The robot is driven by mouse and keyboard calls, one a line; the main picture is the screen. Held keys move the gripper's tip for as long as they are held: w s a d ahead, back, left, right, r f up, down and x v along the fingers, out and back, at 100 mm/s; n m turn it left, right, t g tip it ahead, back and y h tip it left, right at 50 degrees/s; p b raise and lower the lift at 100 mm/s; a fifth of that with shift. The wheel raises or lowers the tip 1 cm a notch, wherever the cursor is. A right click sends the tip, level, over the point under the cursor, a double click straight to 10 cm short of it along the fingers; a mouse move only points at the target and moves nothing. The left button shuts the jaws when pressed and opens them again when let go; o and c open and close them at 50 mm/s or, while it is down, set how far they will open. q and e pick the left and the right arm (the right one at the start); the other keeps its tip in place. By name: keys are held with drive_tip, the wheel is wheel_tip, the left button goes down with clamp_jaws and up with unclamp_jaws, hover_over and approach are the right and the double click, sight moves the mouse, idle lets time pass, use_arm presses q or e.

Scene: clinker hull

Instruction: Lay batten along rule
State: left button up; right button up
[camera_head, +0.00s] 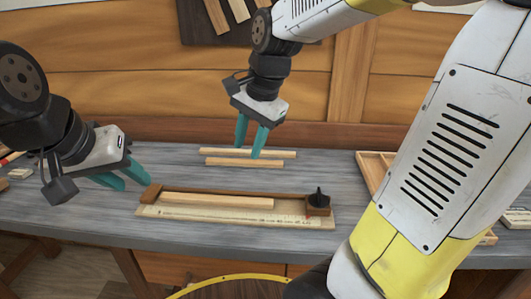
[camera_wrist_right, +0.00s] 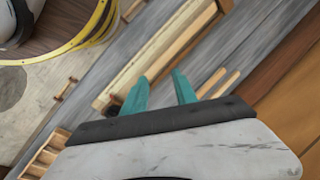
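A pale rule (camera_head: 235,217) with markings lies along the front of the bench. A brown wooden fence (camera_head: 240,191) runs behind it, with a dark block and black knob (camera_head: 318,200) at its right end. One light batten (camera_head: 217,201) lies between fence and rule, lengthwise with both. Two more battens (camera_head: 247,153) (camera_head: 245,163) lie side by side behind the fence; they also show in the right wrist view (camera_wrist_right: 218,84). My right gripper (camera_head: 249,151) is open and empty above these two. My left gripper (camera_head: 135,184) is open and empty at the fence's left end.
A shallow wooden tray (camera_head: 372,172) stands on the bench to the right, partly hidden by my arm. Small pieces (camera_head: 20,173) lie at the far left. A dark panel with wood strips (camera_head: 230,15) is on the back wall. Bench space between fence and rear battens is clear.

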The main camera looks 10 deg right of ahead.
drive_tip(key=s+d+r+n+t, duration=0.1)
drive_tip(key=s+d+n+t, duration=0.2)
drive_tip(key=s+n, duration=0.7)
drive_tip(key=shift+d+t, duration=0.4)
drive_tip(key=shift+d, duration=0.45)
drive_tip(key=shift+r, duration=0.1)
